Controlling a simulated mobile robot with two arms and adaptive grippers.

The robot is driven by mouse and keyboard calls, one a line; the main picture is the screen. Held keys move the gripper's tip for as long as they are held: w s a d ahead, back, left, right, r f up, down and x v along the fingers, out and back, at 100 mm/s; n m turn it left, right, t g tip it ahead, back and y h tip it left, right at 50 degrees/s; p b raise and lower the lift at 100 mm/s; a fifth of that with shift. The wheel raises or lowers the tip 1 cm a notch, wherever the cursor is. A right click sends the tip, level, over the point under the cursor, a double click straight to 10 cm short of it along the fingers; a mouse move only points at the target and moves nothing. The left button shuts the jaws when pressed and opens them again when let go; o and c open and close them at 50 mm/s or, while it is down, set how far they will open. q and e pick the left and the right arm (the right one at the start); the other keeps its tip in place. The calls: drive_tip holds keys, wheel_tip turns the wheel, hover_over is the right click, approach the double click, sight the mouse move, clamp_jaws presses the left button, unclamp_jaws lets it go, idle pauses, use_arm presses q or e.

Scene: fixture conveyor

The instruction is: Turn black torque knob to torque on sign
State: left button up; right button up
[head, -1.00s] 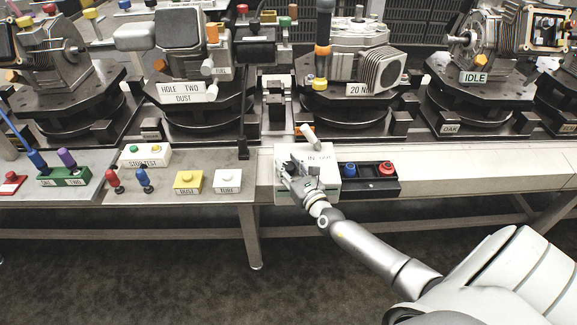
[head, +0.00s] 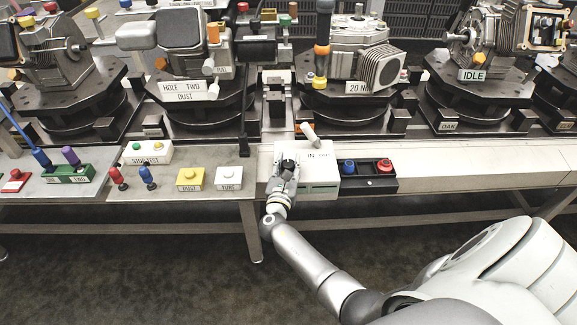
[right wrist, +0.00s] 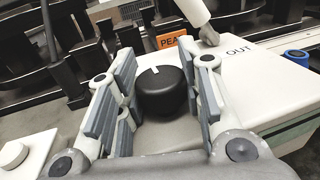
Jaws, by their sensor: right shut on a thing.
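My right gripper (head: 287,166) is over the left part of the white box (head: 318,180) on the conveyor front. It is shut on the round black knob (right wrist: 162,92), which stands between its two grey-padded fingers in the right wrist view. A white mark shows on the knob's top, toward its far side. The box top (right wrist: 265,75) carries the word OUT, and an orange sign (right wrist: 171,40), partly hidden and starting PEA, is behind the knob. No sign reading torque on can be made out. My left gripper is not in view.
A pale lever (head: 310,134) rises at the back of the box. A black box with blue and red knobs (head: 367,176) adjoins it on the right. Yellow (head: 190,180) and white (head: 228,179) button boxes lie to the left. Machines on turntables stand behind.

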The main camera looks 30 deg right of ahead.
drive_tip(key=shift+m+g+h+b, duration=0.35)
drive_tip(key=shift+m+g+h, duration=0.25)
drive_tip(key=shift+g, duration=0.1)
drive_tip(key=o, duration=1)
drive_tip(key=shift+o, duration=0.2)
drive_tip(key=v, duration=1.2)
